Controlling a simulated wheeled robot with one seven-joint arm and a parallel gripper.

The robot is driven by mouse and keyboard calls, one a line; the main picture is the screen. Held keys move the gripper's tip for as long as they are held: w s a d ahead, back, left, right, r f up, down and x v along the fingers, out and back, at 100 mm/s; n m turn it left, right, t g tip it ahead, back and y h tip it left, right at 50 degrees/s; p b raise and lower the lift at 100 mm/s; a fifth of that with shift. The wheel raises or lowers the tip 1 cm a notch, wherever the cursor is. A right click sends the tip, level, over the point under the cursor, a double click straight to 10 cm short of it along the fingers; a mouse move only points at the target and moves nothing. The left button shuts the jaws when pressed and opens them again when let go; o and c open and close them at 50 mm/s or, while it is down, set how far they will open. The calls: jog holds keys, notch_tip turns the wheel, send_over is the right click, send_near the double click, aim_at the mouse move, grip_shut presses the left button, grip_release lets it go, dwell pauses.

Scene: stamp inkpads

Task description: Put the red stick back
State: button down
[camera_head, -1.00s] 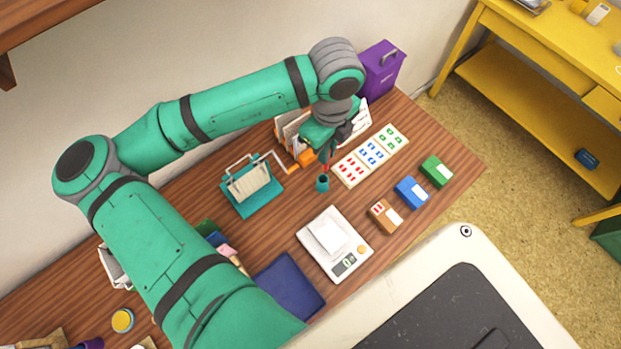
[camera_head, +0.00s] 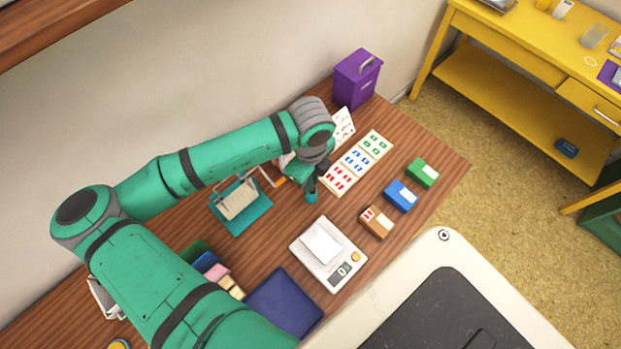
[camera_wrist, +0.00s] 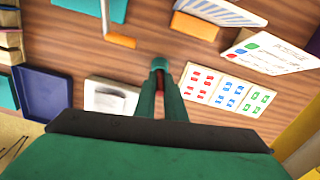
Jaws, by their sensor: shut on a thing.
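My gripper (camera_head: 312,184) is just above a small teal cup (camera_head: 311,197) on the wooden table. In the wrist view the two green fingers (camera_wrist: 161,92) close together, with a red stick (camera_wrist: 160,98) between them. The cup's dark mouth (camera_wrist: 159,64) is right at the fingertips there. The stick is mostly hidden by the fingers; I cannot tell how deep its lower end is in the cup.
Stamped cards (camera_head: 357,163) lie right of the cup. Brown (camera_head: 376,222), blue (camera_head: 400,196) and green (camera_head: 422,173) inkpads lie further right. A white scale (camera_head: 328,254) is in front, and a teal rack (camera_head: 240,204) is to the left.

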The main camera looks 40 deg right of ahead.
jog(key=c, duration=1.8)
grip_release()
jog(key=shift+f, duration=0.1)
jog(key=shift+c, duration=0.2)
notch_tip(320, 180, up, 12)
jog(key=shift+w, duration=0.1)
